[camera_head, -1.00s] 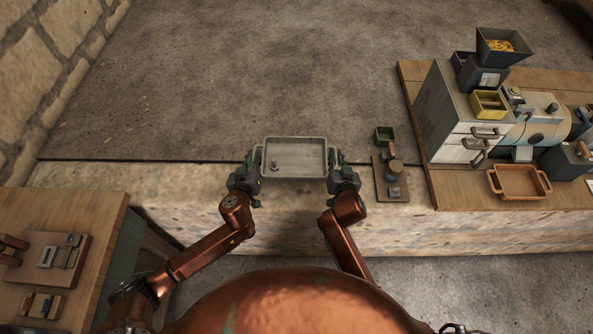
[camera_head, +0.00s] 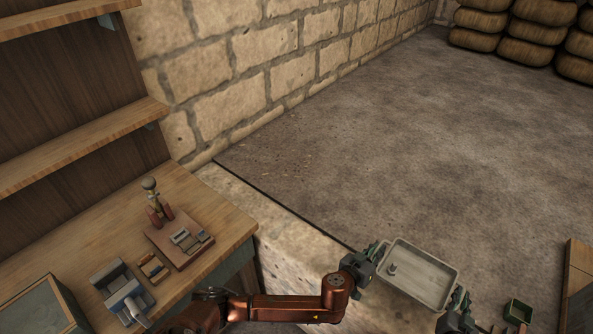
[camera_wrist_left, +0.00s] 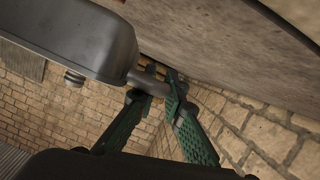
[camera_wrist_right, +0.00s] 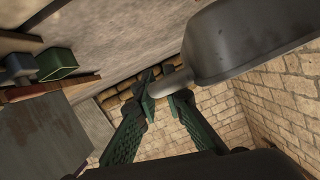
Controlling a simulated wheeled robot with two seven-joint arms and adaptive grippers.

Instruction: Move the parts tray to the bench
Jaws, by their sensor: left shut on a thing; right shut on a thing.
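The parts tray (camera_head: 428,292) is a grey, shallow rectangular tray, at the lower right of the head view. My left gripper (camera_head: 374,254) is shut on the tray's left handle. My right gripper (camera_head: 462,303) is shut on its right handle. The left wrist view shows the tray's dark side (camera_wrist_left: 80,35) and handle between my fingers (camera_wrist_left: 160,88); the right wrist view shows the same with the tray (camera_wrist_right: 235,45) and fingers (camera_wrist_right: 165,90). The wooden bench (camera_head: 222,212) is at the left, apart from the tray.
On the bench are a wooden board with small parts (camera_head: 180,240), a small block (camera_head: 153,268), a grey fixture (camera_head: 122,288) and an open box (camera_head: 40,312). Shelves (camera_head: 90,145) rise behind. A green bin (camera_head: 517,312) is lower right.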

